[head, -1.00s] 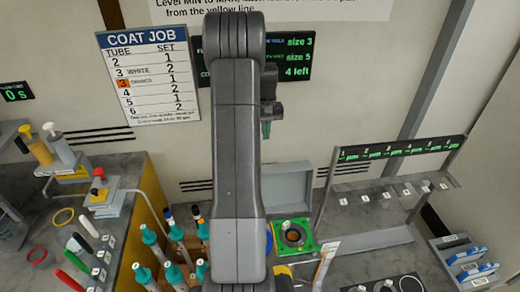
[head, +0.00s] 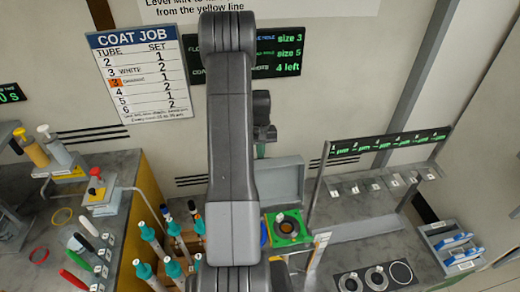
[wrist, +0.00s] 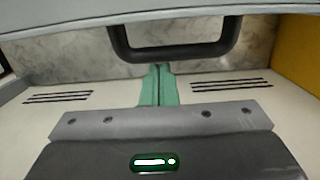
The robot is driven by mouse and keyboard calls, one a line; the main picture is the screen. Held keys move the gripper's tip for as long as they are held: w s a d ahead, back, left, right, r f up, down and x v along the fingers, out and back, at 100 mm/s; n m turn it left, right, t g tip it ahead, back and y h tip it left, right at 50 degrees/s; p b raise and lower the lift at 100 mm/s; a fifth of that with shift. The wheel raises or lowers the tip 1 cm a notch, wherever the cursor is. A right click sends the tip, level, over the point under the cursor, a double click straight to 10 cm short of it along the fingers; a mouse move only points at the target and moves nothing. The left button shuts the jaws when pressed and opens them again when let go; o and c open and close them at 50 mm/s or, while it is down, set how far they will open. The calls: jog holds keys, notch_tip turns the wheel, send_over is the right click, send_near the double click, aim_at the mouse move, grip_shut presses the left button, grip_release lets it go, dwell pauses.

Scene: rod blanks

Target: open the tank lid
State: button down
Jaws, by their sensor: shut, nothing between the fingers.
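A pale grey box-like housing (head: 280,182), which looks like the tank with its lid, stands behind my arm in the head view. In the wrist view a grey panel edge (wrist: 60,22) crosses the top, with a black U-shaped handle (wrist: 180,54) on it. My gripper (wrist: 158,68) has green fingers, closed together and empty. Their tips appear just below the handle bar in the wrist view; I cannot tell whether they touch it. In the head view my gripper (head: 260,151) is mostly hidden by my arm, near the housing's top edge. How far the lid is open cannot be told.
A green square fixture (head: 288,228) sits just in front of the housing. Teal-handled tubes (head: 150,240) stand at left, near a yellow-sided bench (head: 153,190). A rack with a lit display (head: 390,146) stands at right. Round black-rimmed openings (head: 375,276) lie at front right.

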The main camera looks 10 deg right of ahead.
dwell(0.3)
jog(key=shift+t, duration=0.6)
jog(key=s+r+b, duration=0.2)
jog(key=s, duration=0.1)
jog(key=shift+s+r, duration=0.3)
jog(key=shift+r, duration=0.05)
notch_tip(320, 180, up, 14)
jog(key=b, duration=0.2)
jog(key=shift+f, duration=0.15)
